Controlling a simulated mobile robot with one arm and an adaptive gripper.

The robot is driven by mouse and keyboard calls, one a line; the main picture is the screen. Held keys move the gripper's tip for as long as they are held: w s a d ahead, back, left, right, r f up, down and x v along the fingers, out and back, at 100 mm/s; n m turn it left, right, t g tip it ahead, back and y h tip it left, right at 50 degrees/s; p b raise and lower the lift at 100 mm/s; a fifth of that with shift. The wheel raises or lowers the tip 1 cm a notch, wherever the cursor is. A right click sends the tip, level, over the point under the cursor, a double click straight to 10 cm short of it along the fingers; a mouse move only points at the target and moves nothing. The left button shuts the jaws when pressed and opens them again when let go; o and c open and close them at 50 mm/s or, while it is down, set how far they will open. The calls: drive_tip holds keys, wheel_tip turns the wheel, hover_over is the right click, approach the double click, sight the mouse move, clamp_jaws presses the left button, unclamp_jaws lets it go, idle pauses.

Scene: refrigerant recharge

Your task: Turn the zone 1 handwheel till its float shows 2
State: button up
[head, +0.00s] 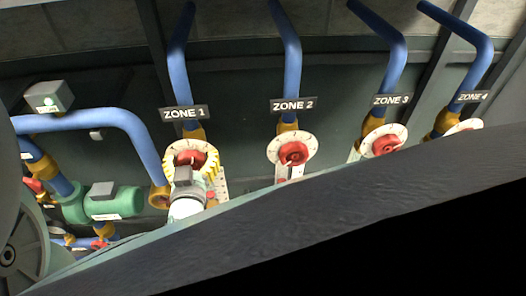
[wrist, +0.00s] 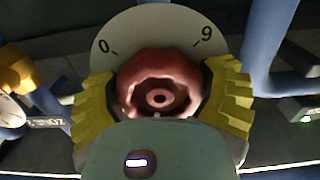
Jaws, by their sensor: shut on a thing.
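The zone 1 handwheel (wrist: 158,84) is a red, lobed wheel in front of a white round dial (wrist: 160,28). The dial shows a 0 and a digit that reads as 6 or 9. My gripper (wrist: 160,95) has its yellow pads on both sides of the wheel, shut on it. In the head view my gripper (head: 190,163) covers part of the handwheel (head: 189,158), below the ZONE 1 sign (head: 183,113). A white scale strip (head: 222,184) stands beside it, partly hidden. I cannot read its float.
The zone 2 handwheel (head: 293,153), zone 3 handwheel (head: 386,145) and a partly hidden zone 4 dial (head: 463,127) lie to the right. A blue pipe (head: 135,128) and a green pump (head: 114,202) are on the left. A dark surface crosses the lower right.

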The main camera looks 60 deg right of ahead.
drive_tip(key=m+b, duration=0.2)
drive_tip(key=m, duration=0.3)
drive_tip(key=shift+d, duration=0.1)
drive_tip(key=shift+r+m, duration=0.15)
drive_tip(key=shift+m, duration=0.65)
drive_tip(key=o, duration=1.1)
drive_tip(key=shift+b, duration=0.3)
drive_tip(key=shift+s+r, duration=0.1)
drive_tip(key=shift+r, duration=4.9)
